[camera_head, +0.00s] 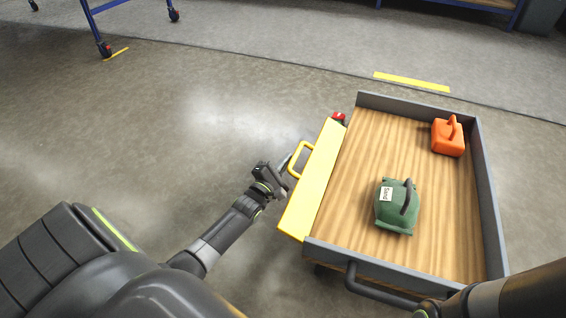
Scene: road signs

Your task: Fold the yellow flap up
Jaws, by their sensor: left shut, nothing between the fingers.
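The yellow flap (314,184) runs along the left side of a wooden-floored cart (346,190) and appears lowered, leaving that side without a raised wall. A yellow loop handle (296,158) sticks out from the flap's outer edge. My left gripper (284,164) is shut and empty, just left of the handle; I cannot tell whether it touches it. My right arm enters at the lower right by the cart's dark push handle (372,290); its gripper is not clearly visible.
A green sand bag (397,207) with a dark handle and an orange canister (448,136) rest on the cart floor. Grey walls edge the cart's other sides. A red part (339,117) sits at the flap's far end. The floor left of the cart is clear. A blue-legged frame (92,28) stands far left.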

